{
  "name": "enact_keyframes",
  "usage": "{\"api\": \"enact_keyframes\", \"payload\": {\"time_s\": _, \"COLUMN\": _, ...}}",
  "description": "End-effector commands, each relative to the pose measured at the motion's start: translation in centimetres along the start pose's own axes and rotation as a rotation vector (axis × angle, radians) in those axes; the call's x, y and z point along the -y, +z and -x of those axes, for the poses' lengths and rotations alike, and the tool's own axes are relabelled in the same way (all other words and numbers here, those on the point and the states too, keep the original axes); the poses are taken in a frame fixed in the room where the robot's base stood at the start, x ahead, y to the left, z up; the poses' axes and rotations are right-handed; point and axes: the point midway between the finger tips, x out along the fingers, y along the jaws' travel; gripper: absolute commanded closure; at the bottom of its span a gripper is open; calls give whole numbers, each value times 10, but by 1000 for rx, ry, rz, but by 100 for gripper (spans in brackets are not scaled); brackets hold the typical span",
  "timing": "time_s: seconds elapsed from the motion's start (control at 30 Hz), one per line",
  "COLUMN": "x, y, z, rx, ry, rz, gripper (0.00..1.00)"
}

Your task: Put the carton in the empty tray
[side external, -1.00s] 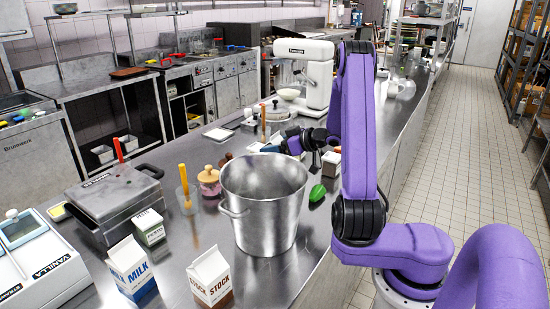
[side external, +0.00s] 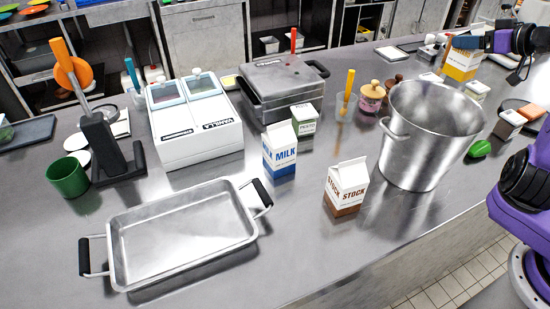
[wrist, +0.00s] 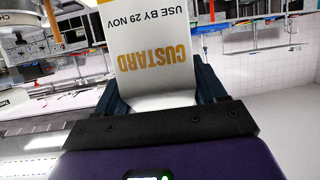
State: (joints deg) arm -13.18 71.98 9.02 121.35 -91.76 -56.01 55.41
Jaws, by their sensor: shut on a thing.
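My gripper (side external: 482,42) is at the upper right of the side view, past the big pot. It is shut on a white and orange carton (side external: 461,66). The wrist view shows this carton (wrist: 152,42) between my fingers, with "CUSTARD" and "USE BY 29 NOV" upside down in the picture. The empty metal tray (side external: 182,272) with black handles lies at the front left of the counter, well apart from my gripper. A milk carton (side external: 280,158), a stock carton (side external: 345,190) and a small pesto carton (side external: 305,122) stand on the counter between them.
The tall steel pot (side external: 420,145) stands between my gripper and the counter's front. A grill press (side external: 283,92), a white vanilla machine (side external: 200,135), a black stand (side external: 105,150) and a green cup (side external: 67,178) line the back. A green pepper-like item (side external: 480,149) lies right of the pot.

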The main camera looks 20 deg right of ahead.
Motion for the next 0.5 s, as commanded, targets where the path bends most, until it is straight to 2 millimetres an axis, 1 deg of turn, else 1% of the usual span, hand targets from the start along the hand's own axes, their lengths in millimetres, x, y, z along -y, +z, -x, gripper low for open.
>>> {"api": "enact_keyframes", "payload": {"time_s": 0.03, "x": -1, "y": -15, "z": 6, "rx": -7, "ry": 5, "rz": 11, "gripper": 83}}
{"api": "enact_keyframes", "payload": {"time_s": 0.2, "x": 0, "y": -46, "z": 19, "rx": -4, "ry": 4, "rz": 8, "gripper": 83}}
{"api": "enact_keyframes", "payload": {"time_s": 0.4, "x": 0, "y": -71, "z": 29, "rx": -4, "ry": 3, "rz": 5, "gripper": 83}}
{"api": "enact_keyframes", "payload": {"time_s": 0.5, "x": 17, "y": -73, "z": 18, "rx": -1, "ry": -41, "rz": 16, "gripper": 83}}
